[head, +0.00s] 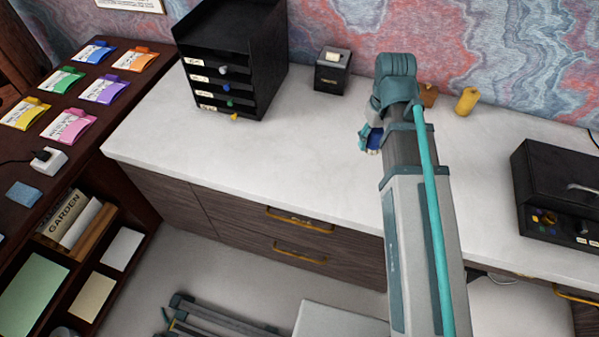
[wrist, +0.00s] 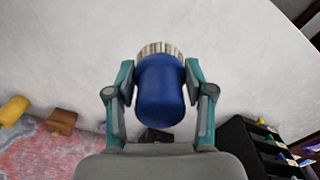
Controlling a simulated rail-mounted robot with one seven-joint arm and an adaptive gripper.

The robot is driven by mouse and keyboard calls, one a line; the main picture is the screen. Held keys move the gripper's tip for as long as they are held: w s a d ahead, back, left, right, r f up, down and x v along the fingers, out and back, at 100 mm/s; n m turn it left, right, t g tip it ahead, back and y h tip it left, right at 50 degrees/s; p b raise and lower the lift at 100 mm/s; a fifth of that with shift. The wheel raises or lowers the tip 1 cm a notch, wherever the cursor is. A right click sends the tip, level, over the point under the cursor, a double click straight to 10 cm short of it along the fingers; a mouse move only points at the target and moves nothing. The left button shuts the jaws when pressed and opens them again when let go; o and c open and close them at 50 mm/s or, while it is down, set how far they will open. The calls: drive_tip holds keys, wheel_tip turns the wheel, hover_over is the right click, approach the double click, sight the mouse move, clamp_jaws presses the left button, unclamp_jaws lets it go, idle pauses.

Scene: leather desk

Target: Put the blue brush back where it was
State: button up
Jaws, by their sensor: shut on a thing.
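The blue brush (wrist: 160,95) is a rounded blue body with a pale ribbed end (wrist: 160,49), seen in the wrist view between the two fingers. My gripper (wrist: 160,88) is shut on it, one finger on each side. In the head view the blue brush (head: 374,140) shows only partly, beside my gripper (head: 369,137) over the white desktop; my arm hides the rest. I cannot tell whether the brush touches the desktop. A black organizer (head: 228,85) with several shelves stands left of my gripper, with small coloured items at its front; it also shows in the wrist view (wrist: 250,150).
A small black box (head: 332,70) stands at the back, behind my gripper. An orange-brown block (head: 428,94) and a yellow cylinder (head: 467,101) stand to the right. A black case (head: 560,190) is at the far right. The white desktop (head: 290,140) is clear between organizer and gripper.

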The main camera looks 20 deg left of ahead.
drive_tip(key=s+a+f+n+b, duration=0.1)
drive_tip(key=s+a+f+n, duration=0.2)
drive_tip(key=s+a, duration=0.25)
drive_tip(key=p, duration=0.3)
hover_over(301, 169)
drive_tip(key=d, duration=0.1)
drive_tip(key=f, duration=0.8)
drive_tip(key=shift+s+f, duration=0.25)
drive_tip(key=shift+f, duration=0.05)
drive_tip(key=shift+w+a+f+p, duration=0.15)
drive_tip(key=shift+a+f+p, duration=0.3)
drive_tip(key=shift+f, duration=0.5)
drive_tip(key=shift+f+p, duration=0.35)
drive_tip(key=shift+f, duration=0.95)
drive_tip(key=shift+f, duration=0.1)
drive_tip(key=shift+f, duration=0.1)
drive_tip(key=o, duration=1.4)
drive_tip(key=shift+o, duration=0.2)
